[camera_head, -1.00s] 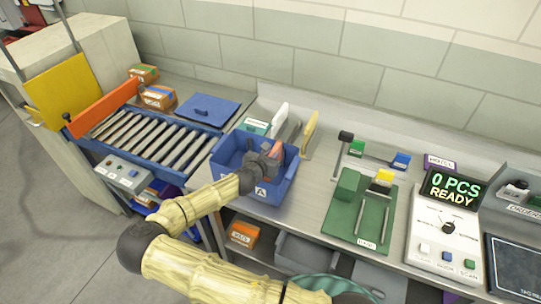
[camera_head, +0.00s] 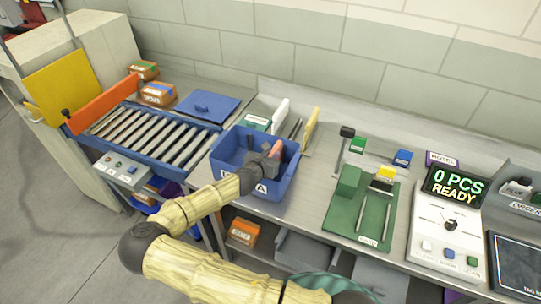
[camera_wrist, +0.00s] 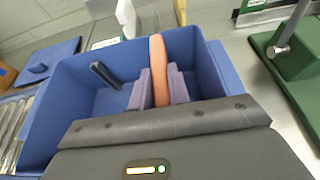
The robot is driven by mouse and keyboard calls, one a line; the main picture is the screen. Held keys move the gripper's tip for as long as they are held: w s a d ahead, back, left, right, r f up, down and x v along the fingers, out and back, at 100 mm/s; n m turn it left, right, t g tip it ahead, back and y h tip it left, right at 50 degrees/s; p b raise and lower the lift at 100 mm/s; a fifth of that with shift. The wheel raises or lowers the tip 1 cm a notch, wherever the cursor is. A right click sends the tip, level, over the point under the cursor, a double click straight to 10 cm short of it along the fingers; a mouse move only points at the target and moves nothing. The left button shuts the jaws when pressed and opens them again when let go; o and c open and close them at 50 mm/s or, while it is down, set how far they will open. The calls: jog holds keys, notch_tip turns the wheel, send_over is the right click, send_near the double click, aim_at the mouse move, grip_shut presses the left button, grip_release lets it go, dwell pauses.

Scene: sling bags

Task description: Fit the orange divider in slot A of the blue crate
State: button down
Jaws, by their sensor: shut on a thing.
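The blue crate (camera_head: 222,165) stands on the bench between the roller conveyor and the green fixture, with a white label ending in A on its front. My gripper (camera_head: 268,157) reaches into it from the front. The orange divider (camera_head: 276,149) shows only its upper end there. In the wrist view the divider (camera_wrist: 159,70) stands upright between the two pale purple-grey fingers (camera_wrist: 160,90), which are shut on it. A dark bar (camera_wrist: 105,75) lies inside the crate (camera_wrist: 205,65), left of the divider. The divider's lower end and slot A are hidden, so I cannot tell whether it is seated.
A white panel (camera_head: 280,113) and a tan panel (camera_head: 310,130) stand upright behind the crate. The roller conveyor (camera_head: 150,138) with an orange bar (camera_head: 104,104) is at left. The green fixture (camera_head: 349,225) and a console (camera_head: 447,235) reading 0 PCS READY are at right.

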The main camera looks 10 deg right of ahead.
jog(key=shift+d+f, duration=0.1)
jog(key=shift+f, duration=0.2)
jog(key=c, duration=1.3)
grip_release()
jog(key=shift+s, duration=0.1)
jog(key=shift+o, duration=0.2)
jog(key=shift+f, duration=0.1)
jog(key=b+v, duration=0.4)
jog(key=v, duration=1.3)
jog(key=shift+a, duration=0.25)
jog(key=shift+s+d, duration=0.1)
jog(key=shift+s, duration=0.1)
